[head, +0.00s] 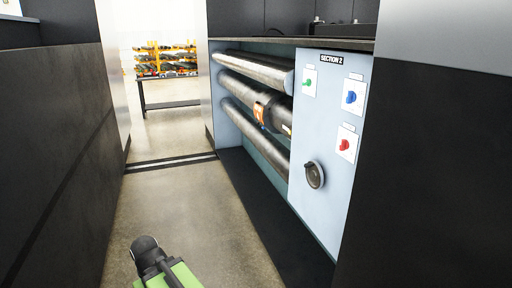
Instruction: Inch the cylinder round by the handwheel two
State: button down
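The handwheel (314,174), dark and round, sits low on the light blue panel (322,115) labelled "SECTION 2". Three long horizontal cylinders lie in the open bay left of the panel: a top one (255,68), a middle one (238,88) and a bottom one (255,133). The middle one carries a dark collar and an orange patch (261,107). A green and black part of my arm shows at the bottom edge, well short of the handwheel. My gripper's fingers do not show.
Above the handwheel are a green knob (308,82), a blue knob (351,97) and a red knob (345,145) on white plates. Dark walls (50,150) flank the aisle. The aisle floor (185,205) is clear up to a threshold strip (170,162). A table (170,103) stands beyond.

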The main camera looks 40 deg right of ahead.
aim_at(315, 174)
jog(key=i, duration=1.3)
jog(key=z, duration=0.4)
jog(key=i, duration=1.1)
jog(key=z, duration=0.45)
